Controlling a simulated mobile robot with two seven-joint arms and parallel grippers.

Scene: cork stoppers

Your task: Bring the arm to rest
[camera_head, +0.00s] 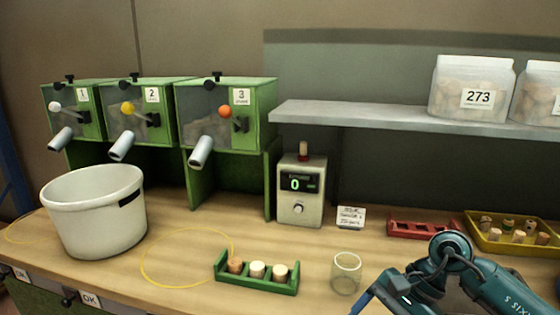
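My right arm reaches in from the lower right corner, teal and dark, bent at a round joint. Its front end, toward the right gripper (385,296), is low in the picture, just right of and in front of a clear glass cup (346,274). The fingertips are cut off by the bottom edge, so I cannot see whether they are open or hold anything. My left arm and gripper are not in view. A green rack (257,284) with three cork stoppers stands on the wooden table left of the cup.
A white bucket (95,218) stands at the left below three green dispensers (228,115). A counter box (300,190) showing 0 stands at the back. A red rack (424,229) and a yellow tray (513,246) of corks lie behind my arm. A shelf (400,119) holds tubs.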

